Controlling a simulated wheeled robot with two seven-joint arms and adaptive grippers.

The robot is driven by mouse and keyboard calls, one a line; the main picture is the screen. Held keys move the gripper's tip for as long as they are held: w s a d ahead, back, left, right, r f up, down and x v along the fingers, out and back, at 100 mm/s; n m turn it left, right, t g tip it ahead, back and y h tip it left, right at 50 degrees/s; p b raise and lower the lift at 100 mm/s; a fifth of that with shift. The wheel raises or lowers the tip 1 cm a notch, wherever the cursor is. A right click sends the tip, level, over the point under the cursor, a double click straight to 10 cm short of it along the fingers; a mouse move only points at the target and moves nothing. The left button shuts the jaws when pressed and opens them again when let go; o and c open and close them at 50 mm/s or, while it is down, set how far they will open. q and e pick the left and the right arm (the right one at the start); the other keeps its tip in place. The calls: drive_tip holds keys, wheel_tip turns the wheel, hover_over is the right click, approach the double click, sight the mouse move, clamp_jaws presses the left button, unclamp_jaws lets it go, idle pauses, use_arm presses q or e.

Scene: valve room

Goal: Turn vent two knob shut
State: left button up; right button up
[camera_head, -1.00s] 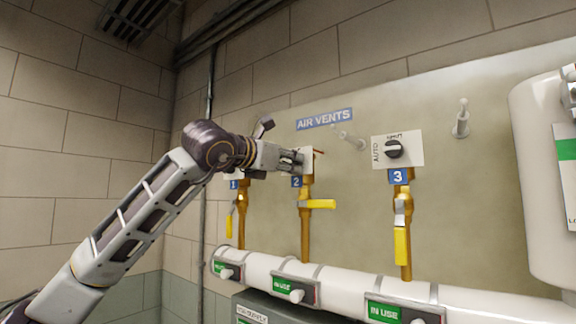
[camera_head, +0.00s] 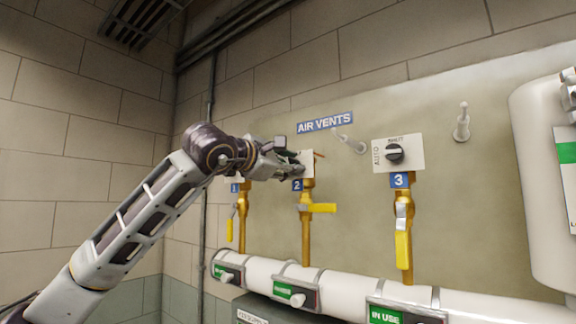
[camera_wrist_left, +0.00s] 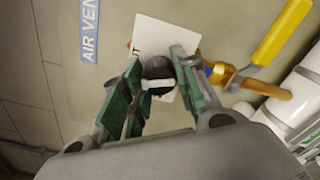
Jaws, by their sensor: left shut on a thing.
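The vent two knob (camera_wrist_left: 158,78) is a dark round knob with a light bar across it, on a white plate (camera_wrist_left: 160,32) on the wall panel. My left gripper (camera_wrist_left: 158,82) is at this plate, its two green-lined fingers on either side of the knob, shut on it. In the head view my left gripper (camera_head: 297,166) covers the knob and most of the vent two plate (camera_head: 307,158). The blue label 2 (camera_head: 297,185) sits just below. My right gripper is in neither view.
Vent two's brass pipe with a yellow lever (camera_head: 318,208) hangs below the plate. To the right is the vent three knob (camera_head: 394,153). Pegs (camera_head: 461,122) stick out of the panel. A white horizontal pipe (camera_head: 340,287) runs below, and a white tank (camera_head: 545,180) stands at the right.

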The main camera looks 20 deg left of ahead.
use_arm(q)
drive_tip(key=shift+m+p, duration=0.3)
drive_tip(key=shift+m, duration=1.9)
drive_tip(key=o, duration=1)
drive_tip(key=shift+s+a, duration=0.1)
drive_tip(key=shift+s, duration=0.05)
drive_tip(key=v, duration=1.1)
drive_tip(key=shift+s, duration=0.4)
